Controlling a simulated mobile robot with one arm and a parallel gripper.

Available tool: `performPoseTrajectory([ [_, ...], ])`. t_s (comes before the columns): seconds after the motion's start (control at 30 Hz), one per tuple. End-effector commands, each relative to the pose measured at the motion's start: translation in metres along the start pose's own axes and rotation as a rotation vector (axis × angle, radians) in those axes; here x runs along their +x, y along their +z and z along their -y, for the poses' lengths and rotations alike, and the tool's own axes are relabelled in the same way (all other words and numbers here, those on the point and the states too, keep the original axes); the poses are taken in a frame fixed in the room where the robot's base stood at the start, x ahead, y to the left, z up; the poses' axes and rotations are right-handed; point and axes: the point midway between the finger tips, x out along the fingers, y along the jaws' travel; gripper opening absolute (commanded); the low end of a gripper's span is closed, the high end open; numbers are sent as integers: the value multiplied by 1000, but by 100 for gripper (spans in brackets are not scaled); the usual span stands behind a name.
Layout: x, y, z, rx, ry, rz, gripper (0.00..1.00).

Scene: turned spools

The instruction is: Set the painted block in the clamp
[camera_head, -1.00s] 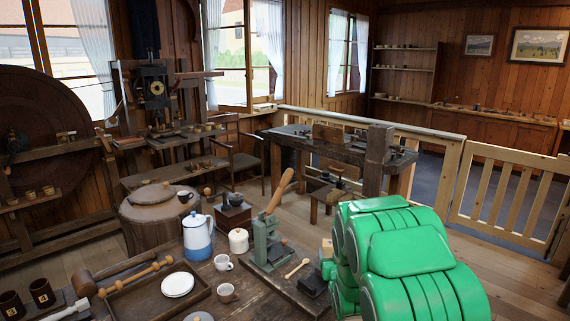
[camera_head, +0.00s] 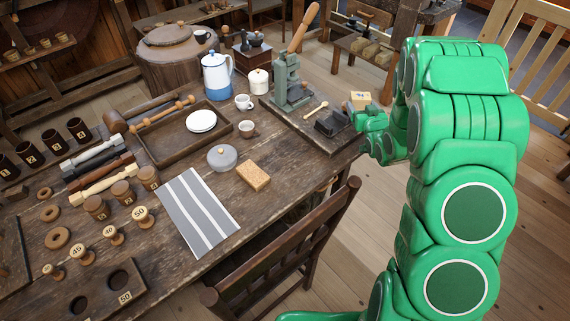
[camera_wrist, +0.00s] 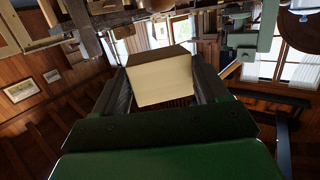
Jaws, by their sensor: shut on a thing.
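The clamp (camera_head: 287,80), grey-green metal with a slanted wooden lever (camera_head: 304,35), stands on a dark board to the left of the block. A grey-green metal part at the upper right of the wrist view looks like the clamp (camera_wrist: 262,35).
On the clamp's board (camera_head: 300,128) lie a wooden spoon (camera_head: 316,110) and a dark metal piece (camera_head: 331,122). A white canister (camera_head: 258,82), cups and a blue-and-white pot (camera_head: 217,76) stand to the left. A chair (camera_head: 290,245) stands at the table's front edge.

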Motion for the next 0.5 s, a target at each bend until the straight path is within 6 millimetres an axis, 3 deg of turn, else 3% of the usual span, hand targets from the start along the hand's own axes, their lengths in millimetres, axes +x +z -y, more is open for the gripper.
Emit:
performPoseTrajectory([
  [0.5,-40,65,-23,-32,-223,2,41],
])
